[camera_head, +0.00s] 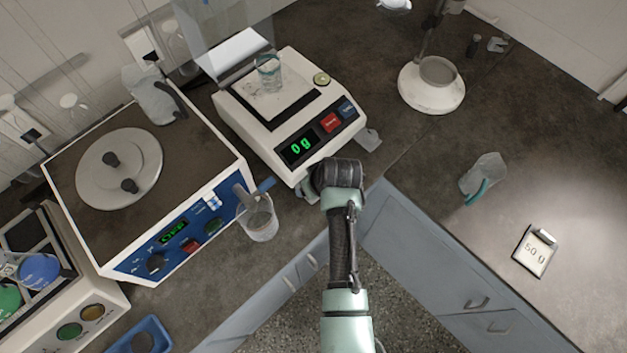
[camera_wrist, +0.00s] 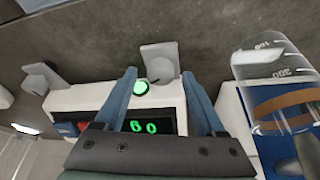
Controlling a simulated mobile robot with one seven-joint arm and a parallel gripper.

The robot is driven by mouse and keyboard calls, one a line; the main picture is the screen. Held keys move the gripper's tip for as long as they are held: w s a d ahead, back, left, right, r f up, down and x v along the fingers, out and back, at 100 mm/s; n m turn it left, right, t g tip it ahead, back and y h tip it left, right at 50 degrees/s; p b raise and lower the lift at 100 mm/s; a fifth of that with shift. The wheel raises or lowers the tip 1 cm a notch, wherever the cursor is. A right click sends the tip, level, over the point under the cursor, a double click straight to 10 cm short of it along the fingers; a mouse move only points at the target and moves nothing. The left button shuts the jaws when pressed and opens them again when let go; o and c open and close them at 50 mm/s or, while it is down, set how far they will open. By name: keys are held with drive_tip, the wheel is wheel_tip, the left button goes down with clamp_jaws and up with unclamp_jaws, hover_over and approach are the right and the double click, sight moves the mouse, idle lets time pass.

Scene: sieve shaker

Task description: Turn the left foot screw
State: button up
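The white balance (camera_head: 290,115) has a green display reading 0 g. Its left foot screw (camera_head: 308,191), a grey tab at the front left corner, is partly covered by my arm. In the wrist view, where the balance appears upside down, this foot screw (camera_wrist: 160,62) lies between the tips of my two blue fingers. My gripper (camera_wrist: 160,75) is open, with a gap on both sides of the tab; I cannot tell if either finger touches it. The right foot screw (camera_head: 368,138) sticks out at the other front corner; it also shows in the wrist view (camera_wrist: 42,78).
A glass beaker (camera_head: 260,218) stands close left of my gripper, by the sieve shaker base (camera_head: 205,180). Another beaker (camera_head: 268,73) stands on the balance pan.

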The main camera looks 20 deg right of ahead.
drive_tip(key=v, duration=1.3)
idle(0.4)
drive_tip(key=w+a+r+t+h, duration=0.15)
drive_tip(key=w+r+t, duration=0.3)
drive_tip(key=r, duration=0.75)
drive_tip(key=w+a+r+t, duration=0.2)
drive_tip(key=w+r+t, duration=0.25)
drive_tip(key=r, duration=0.65)
drive_tip(key=w+a+r+t+h, duration=0.1)
drive_tip(key=w+a+r+t, duration=0.3)
drive_tip(key=r, duration=0.8)
drive_tip(key=s+a+r+t, duration=0.2)
drive_tip(key=s+r+t, duration=0.1)
drive_tip(key=r, duration=0.6)
drive_tip(key=s+a+r+t+y, duration=0.1)
drive_tip(key=s+a+r+t, duration=0.1)
drive_tip(key=s+r, duration=0.3)
drive_tip(key=s+a+r+m+t+y, duration=0.1)
drive_tip(key=s+a+r+t, duration=0.2)
drive_tip(key=r, duration=1)
drive_tip(key=shift+s+t, duration=0.9)
drive_tip(key=shift+s, duration=0.2)
